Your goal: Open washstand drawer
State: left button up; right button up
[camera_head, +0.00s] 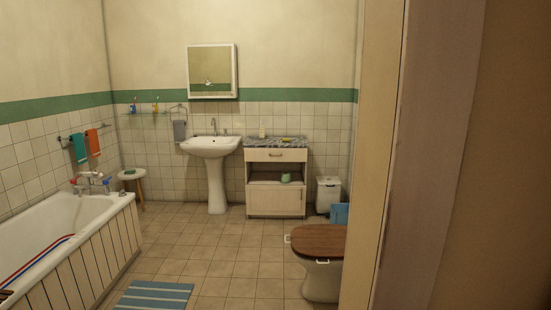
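The washstand (276,203) stands against the back tiled wall, right of the pedestal sink. It is a pale cabinet with a grey marbled top. Its drawer (276,155) is at the top, just under the marbled top, and looks closed, with a small handle in the middle. Below the drawer is an open shelf holding a green item (286,178), and under that a lower panel. Neither of my grippers shows in the head view.
A wall or door edge (375,150) fills the right side close by. A toilet with a brown lid (318,240) stands front right of the washstand. The bathtub (75,235) lines the left, a striped mat (154,296) lies in front. The tiled floor (225,250) between is clear.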

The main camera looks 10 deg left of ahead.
aim_at(251, 154)
jog(key=j+u, duration=0.35)
jog(key=u, duration=0.15)
jog(key=i+j, duration=0.35)
jog(key=j, duration=0.25)
jog(key=i+j+z, duration=0.1)
jog(key=i+j, duration=0.25)
jog(key=j, duration=0.3)
jog(key=i+j, duration=0.15)
jog(key=i, duration=0.7)
jog(key=i+j, duration=0.15)
jog(key=i, duration=3)
